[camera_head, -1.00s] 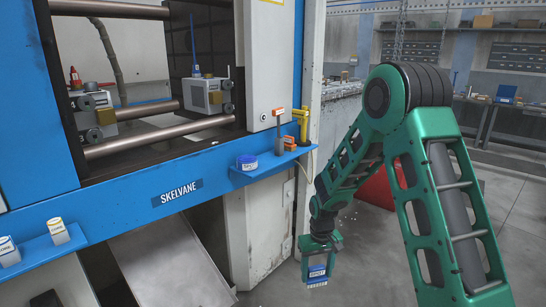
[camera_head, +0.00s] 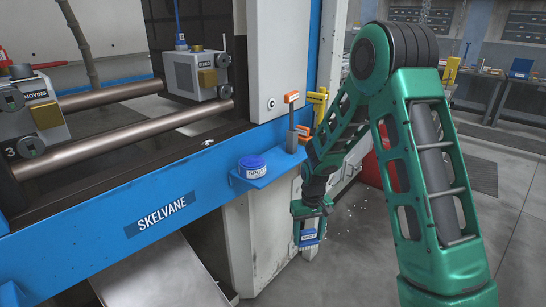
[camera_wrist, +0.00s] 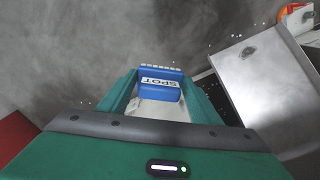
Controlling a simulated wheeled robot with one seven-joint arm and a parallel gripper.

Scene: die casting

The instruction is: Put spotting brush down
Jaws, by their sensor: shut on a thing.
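The spotting brush (camera_head: 309,237) has a blue body with a white SPOT label and pale bristles. My gripper (camera_head: 308,222) is shut on it and holds it in the air, pointing down, right of the machine's blue front rail. In the wrist view the brush (camera_wrist: 158,85) sits between the green fingers with its bristle row at the far end. A blue shelf (camera_head: 278,172) on the rail lies up and left of my gripper. A round blue pot labelled SPOT (camera_head: 252,167) stands on the shelf's left part.
Orange-topped tools (camera_head: 292,117) and a yellow handle (camera_head: 319,105) stand at the shelf's right end. The die-casting machine (camera_head: 150,210) marked SKELVANE fills the left. A sloping metal chute (camera_head: 150,272) lies below. Grey floor (camera_head: 350,270) under my gripper is open, with small white specks.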

